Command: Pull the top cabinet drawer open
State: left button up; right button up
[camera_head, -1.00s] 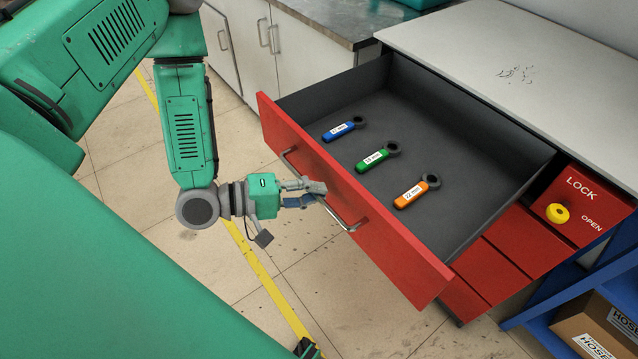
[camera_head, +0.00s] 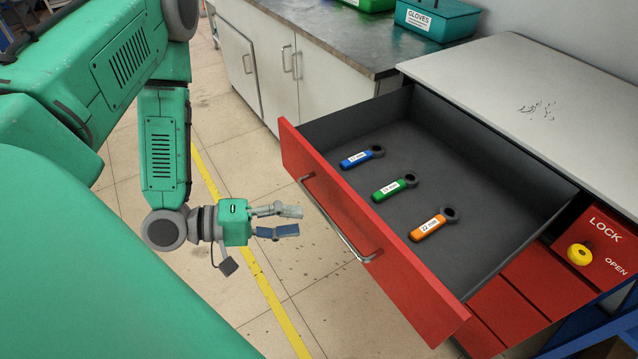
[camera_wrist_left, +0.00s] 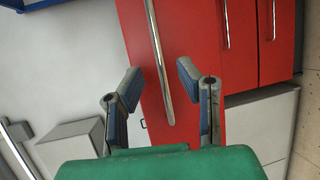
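The top cabinet drawer stands pulled out, with its red front (camera_head: 365,240) facing my left arm. A silver bar handle (camera_head: 335,222) runs along that front. Inside the drawer lie a blue tool (camera_head: 357,159), a green tool (camera_head: 391,190) and an orange tool (camera_head: 430,228). My left gripper (camera_head: 295,221) is open and empty, a little left of the handle and apart from it. In the left wrist view, the handle (camera_wrist_left: 158,60) shows beyond the two spread fingers (camera_wrist_left: 158,85). My right gripper is not in view.
A yellow knob (camera_head: 580,254) sits on a red panel marked LOCK and OPEN at the right. A grey worktop (camera_head: 500,75) covers the cabinet. White cupboards (camera_head: 262,65) with a teal gloves box (camera_head: 437,18) stand behind. The floor left of the drawer is clear.

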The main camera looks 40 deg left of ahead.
pick_arm(q)
jog(key=v, duration=0.4)
dwell(0.5)
notch_tip(320, 180, down, 11)
jog(key=w+d+m+g+y+b, duration=0.1)
jog(key=d+m+g+y, duration=0.2)
jog(key=m+g+y, duration=0.2)
jog(key=s+f+m+g+y+b, duration=0.1)
jog(key=s+f+m+g+y, duration=0.4)
jog(key=s, duration=0.4)
notch_tip(320, 180, down, 2)
jog(key=shift+s+f+m+g+y+b, duration=0.1)
jog(key=shift+s+m+g+y+b, duration=0.15)
jog(key=shift+m+g+y, duration=0.2)
